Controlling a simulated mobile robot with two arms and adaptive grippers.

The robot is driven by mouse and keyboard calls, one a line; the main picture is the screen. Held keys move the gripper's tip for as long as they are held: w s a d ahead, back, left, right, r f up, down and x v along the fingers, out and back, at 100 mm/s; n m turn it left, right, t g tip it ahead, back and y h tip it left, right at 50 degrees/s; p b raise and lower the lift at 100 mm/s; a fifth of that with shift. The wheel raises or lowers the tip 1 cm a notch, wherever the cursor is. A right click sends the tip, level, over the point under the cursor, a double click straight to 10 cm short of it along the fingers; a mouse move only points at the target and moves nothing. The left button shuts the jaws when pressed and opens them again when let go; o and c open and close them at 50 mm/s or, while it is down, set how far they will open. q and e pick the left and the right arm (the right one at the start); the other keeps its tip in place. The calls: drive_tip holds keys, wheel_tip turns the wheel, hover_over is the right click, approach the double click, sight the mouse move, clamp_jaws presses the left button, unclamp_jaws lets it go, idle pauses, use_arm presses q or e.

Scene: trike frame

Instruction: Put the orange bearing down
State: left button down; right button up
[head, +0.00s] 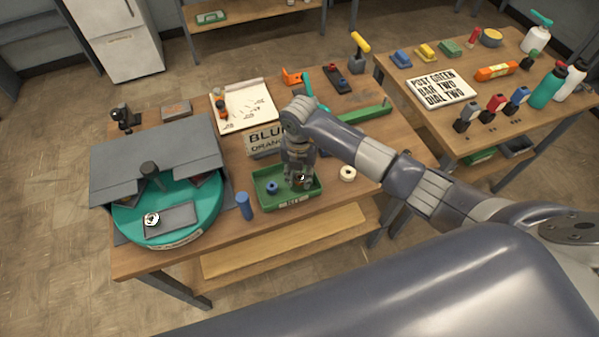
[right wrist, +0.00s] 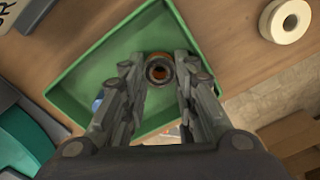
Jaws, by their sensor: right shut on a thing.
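The orange bearing (right wrist: 159,71), a dark ring with an orange centre and rim, shows between my right fingertips in the right wrist view. My right gripper (head: 301,178) is shut on it, over the right part of the green tray (head: 268,207) in the head view. The tray's green floor shows around the bearing. I cannot tell whether the bearing touches that floor. In the head view my fingers mostly hide it. A blue ring-shaped part (head: 272,187) lies in the tray's left part. My left gripper is not in view.
A cream ring (head: 347,173) lies on the table just right of the tray. A blue cylinder (head: 244,205) stands left of the tray, beside the teal turntable (head: 205,228). A sign reading "BLU… ORAN…" (head: 262,142) stands behind the tray.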

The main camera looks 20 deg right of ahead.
drive_tip(key=shift+f, duration=0.2)
drive_tip(key=o, duration=0.8)
drive_tip(key=shift+r, duration=0.15)
drive_tip(key=shift+r, duration=0.25)
wheel_tip(320, 180, up, 12)
drive_tip(key=shift+f+b, duration=0.15)
drive_tip(key=shift+b, duration=0.9)
